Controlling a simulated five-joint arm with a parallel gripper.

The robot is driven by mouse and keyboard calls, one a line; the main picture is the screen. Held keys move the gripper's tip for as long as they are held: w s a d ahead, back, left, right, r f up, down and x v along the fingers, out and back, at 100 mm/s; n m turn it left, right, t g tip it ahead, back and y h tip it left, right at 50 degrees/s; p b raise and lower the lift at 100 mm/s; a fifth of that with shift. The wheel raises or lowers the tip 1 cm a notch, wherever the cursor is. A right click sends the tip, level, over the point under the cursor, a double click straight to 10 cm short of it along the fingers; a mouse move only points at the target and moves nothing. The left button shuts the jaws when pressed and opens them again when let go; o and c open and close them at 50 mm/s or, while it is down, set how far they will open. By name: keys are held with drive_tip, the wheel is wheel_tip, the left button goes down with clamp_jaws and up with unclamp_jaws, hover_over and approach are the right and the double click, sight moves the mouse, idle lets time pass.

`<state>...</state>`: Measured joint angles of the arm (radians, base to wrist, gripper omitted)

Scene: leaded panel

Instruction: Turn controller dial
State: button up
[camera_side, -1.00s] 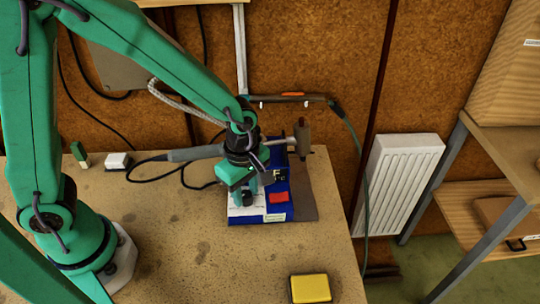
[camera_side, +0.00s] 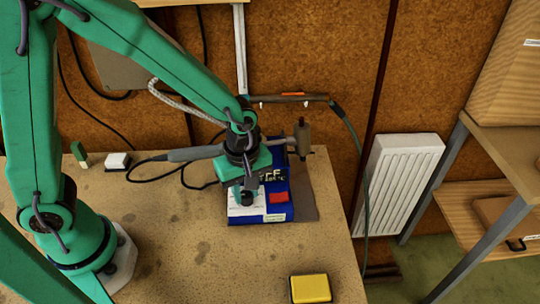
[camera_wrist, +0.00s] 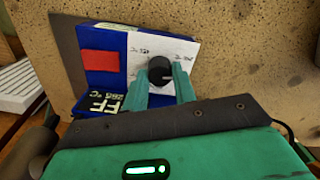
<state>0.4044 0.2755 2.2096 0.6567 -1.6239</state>
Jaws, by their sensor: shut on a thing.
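The controller is a blue box (camera_side: 285,213) with a white face panel on its left and a red switch (camera_side: 278,198) on its right. In the wrist view its white panel (camera_wrist: 195,50) carries handwritten marks around a black round dial (camera_wrist: 159,69). My gripper (camera_wrist: 162,85) is shut on the dial, with one green finger on each side of it. In the side view my gripper (camera_side: 247,196) stands over the white panel and hides part of it. A display (camera_wrist: 105,101) reads what looks like "FF" and "265 °C".
A soldering iron (camera_side: 195,153) with a black cable lies behind the controller. A yellow sponge (camera_side: 310,289) sits at the table's front right. The table's middle is clear.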

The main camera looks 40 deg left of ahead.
sight(246, 194)
drive_tip(key=m, duration=0.4)
drive_tip(key=shift+m, duration=2)
drive_tip(key=o, duration=1)
drive_tip(key=shift+r, duration=0.1)
drive_tip(key=shift+r, duration=3.85)
